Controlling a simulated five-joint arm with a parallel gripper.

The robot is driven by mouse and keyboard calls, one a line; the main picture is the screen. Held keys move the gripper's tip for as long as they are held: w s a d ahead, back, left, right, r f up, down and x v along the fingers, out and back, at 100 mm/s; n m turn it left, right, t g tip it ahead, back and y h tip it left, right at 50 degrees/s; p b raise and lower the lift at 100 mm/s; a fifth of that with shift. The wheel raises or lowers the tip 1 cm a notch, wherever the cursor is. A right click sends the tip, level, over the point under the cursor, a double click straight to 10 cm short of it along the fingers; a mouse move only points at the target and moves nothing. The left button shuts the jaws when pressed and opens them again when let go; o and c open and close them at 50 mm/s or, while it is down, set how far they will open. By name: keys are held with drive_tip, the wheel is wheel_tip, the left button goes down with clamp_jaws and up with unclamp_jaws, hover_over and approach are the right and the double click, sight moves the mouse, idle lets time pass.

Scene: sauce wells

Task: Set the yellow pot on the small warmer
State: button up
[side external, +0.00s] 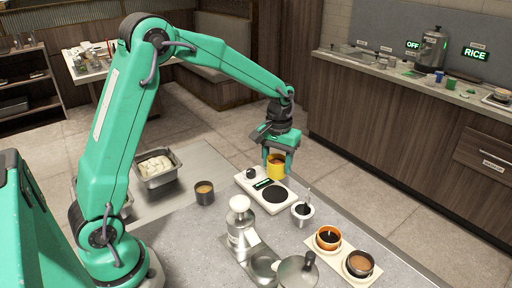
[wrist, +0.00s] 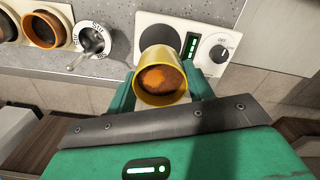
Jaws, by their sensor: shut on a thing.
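My gripper (side external: 278,158) is shut on the yellow pot (side external: 276,170), one finger on each side, and points down. In the wrist view the pot (wrist: 161,88) sits between the green fingers, with orange-brown sauce inside. The small warmer (side external: 246,180) is a white slab with a round black plate (side external: 275,194), a green-lit display and a dial. In the side view the pot is at the warmer's far edge, behind the plate. In the wrist view the pot overlaps the warmer's near edge, and the plate (wrist: 152,28) shows beyond it. The gap beneath the pot cannot be told.
A small white cup with a spoon (side external: 302,210) stands right of the warmer. An orange pot (side external: 328,237) and a dark pot (side external: 359,264) sit farther right. A dark sauce pot (side external: 204,192) and a metal pump dispenser (side external: 241,232) stand left and in front.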

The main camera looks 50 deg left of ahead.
drive_tip(key=shift+f, duration=0.2)
drive_tip(key=shift+f, duration=3.05)
drive_tip(key=shift+f, duration=0.5)
drive_tip(key=o, duration=1.1)
drive_tip(key=shift+r, duration=0.1)
drive_tip(key=shift+r, duration=3.9)
